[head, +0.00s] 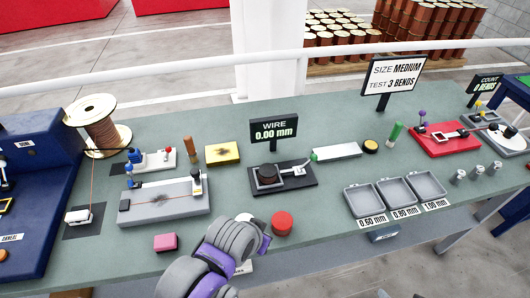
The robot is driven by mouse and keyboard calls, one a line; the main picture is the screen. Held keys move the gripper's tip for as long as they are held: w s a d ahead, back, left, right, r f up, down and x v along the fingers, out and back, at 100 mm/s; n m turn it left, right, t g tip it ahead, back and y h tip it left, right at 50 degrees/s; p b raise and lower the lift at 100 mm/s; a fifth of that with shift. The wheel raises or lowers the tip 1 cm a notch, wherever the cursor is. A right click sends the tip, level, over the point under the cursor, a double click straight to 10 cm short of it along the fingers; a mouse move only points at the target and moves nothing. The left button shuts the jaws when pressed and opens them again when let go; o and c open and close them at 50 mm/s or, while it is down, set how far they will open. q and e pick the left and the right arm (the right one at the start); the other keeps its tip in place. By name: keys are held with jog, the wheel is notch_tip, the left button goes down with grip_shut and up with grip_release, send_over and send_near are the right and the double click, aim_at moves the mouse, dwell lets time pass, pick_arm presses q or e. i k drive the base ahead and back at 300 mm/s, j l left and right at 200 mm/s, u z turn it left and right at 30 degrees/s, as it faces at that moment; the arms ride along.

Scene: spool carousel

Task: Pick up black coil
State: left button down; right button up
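A dark round piece (267,172) sits on a black gauge base (284,178) beneath the wire sign; it is the most coil-like black thing I see, but I cannot tell if it is a wound coil. My purple and grey arm, seemingly the left, reaches in from the bottom, left of centre. Its end (262,240) is over the front of the table, in front of the gauge and apart from it. Its fingers are hidden or too small to read. My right gripper is not in view.
A red round piece (282,222) stands close to the arm's end, with a pink block (165,242) to its left. A copper wire spool (98,125) stands at the left. Three grey trays (397,192) are at the right. Clear table lies between gauge and trays.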

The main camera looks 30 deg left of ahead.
aim_at(267, 171)
jog(key=u, duration=1)
